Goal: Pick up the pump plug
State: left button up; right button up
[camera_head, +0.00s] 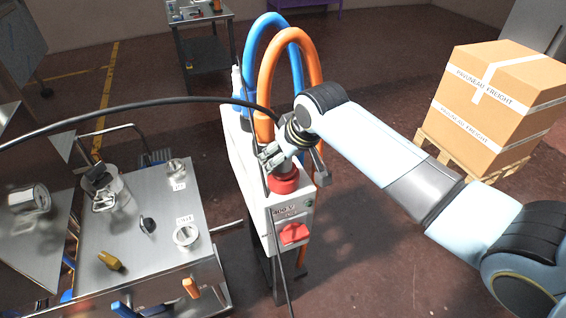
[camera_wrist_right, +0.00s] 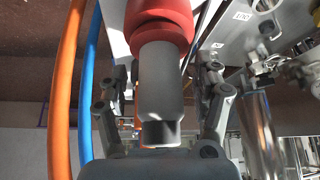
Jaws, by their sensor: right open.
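The pump plug, a grey cylinder (camera_wrist_right: 161,80) with a dark band at its near end, sits in a red socket (camera_wrist_right: 160,18) in the right wrist view. In the head view the red socket (camera_head: 284,184) is on top of a white cabinet (camera_head: 291,213) marked "400 V". The plug there is mostly hidden by my right gripper (camera_head: 292,160). In the wrist view the fingers of my right gripper (camera_wrist_right: 160,105) stand on either side of the plug, open, with gaps visible between. My left gripper is not in view.
Orange (camera_head: 318,80) and blue (camera_head: 262,40) hoses arch close behind the cabinet. A black cable (camera_head: 150,104) crosses to it from the left. A steel table (camera_head: 150,252) with small fittings stands left. A carton (camera_head: 495,95) on a pallet is at right.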

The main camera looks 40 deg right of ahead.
jog(key=c, duration=1.4)
jog(key=shift+r, duration=0.15)
